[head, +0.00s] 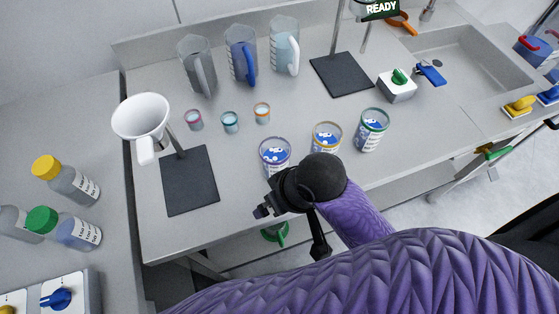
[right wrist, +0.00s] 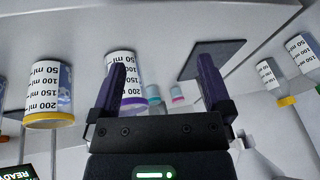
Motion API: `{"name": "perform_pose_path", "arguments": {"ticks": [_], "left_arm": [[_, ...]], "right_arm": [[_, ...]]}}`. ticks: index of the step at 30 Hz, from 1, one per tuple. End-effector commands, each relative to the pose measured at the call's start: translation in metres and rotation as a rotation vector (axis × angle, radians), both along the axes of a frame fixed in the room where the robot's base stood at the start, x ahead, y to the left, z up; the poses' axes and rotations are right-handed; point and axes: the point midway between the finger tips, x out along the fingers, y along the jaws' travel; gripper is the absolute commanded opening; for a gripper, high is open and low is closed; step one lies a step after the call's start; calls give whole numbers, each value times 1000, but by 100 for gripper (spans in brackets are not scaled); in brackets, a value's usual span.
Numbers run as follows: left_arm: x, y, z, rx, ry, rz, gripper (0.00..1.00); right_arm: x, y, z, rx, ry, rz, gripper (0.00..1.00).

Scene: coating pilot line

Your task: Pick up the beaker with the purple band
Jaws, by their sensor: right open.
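The beaker with the purple band (head: 275,153) stands upright near the front edge of the bench, leftmost of three labelled beakers. In the right wrist view the purple-banded beaker (right wrist: 124,62) shows behind the left-hand finger, which hides part of it. My right gripper (head: 263,209) is in front of the bench edge, just nearer than this beaker. In the right wrist view my right gripper (right wrist: 162,80) is open, with nothing held between its fingers. My left gripper is not in view.
A yellow-banded beaker (head: 326,138) and a green-banded beaker (head: 371,130) stand to the right. Small cups (head: 229,122) and tall jugs (head: 240,56) stand behind. A white funnel (head: 141,116) is above a dark plate (head: 190,182) at left.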

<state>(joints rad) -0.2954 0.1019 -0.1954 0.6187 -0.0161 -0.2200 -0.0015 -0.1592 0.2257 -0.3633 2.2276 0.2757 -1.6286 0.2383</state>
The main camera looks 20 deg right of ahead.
Motion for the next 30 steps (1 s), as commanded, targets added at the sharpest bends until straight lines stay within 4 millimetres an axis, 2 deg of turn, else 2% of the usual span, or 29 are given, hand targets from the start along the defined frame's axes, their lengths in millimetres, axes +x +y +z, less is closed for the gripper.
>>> {"name": "perform_pose_path", "arguments": {"ticks": [4, 9, 14, 18, 21, 23, 27, 30], "left_arm": [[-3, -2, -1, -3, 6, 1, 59], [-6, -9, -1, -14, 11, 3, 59], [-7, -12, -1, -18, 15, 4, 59], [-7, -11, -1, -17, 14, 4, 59], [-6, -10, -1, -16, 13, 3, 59], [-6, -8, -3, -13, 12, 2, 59], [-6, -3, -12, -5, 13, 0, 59], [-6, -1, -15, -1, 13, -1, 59]], "right_arm": [[26, 19, 6, 18, 42, 45, 100], [52, 24, 15, -20, 117, 53, 100], [77, 14, 28, -92, 184, 3, 100], [105, -10, 48, -183, 241, -109, 100], [118, -25, 61, -224, 270, -190, 100], [120, -29, 58, -235, 279, -214, 100], [120, -30, 30, -237, 286, -221, 100], [119, -30, 17, -237, 283, -221, 100]]}}
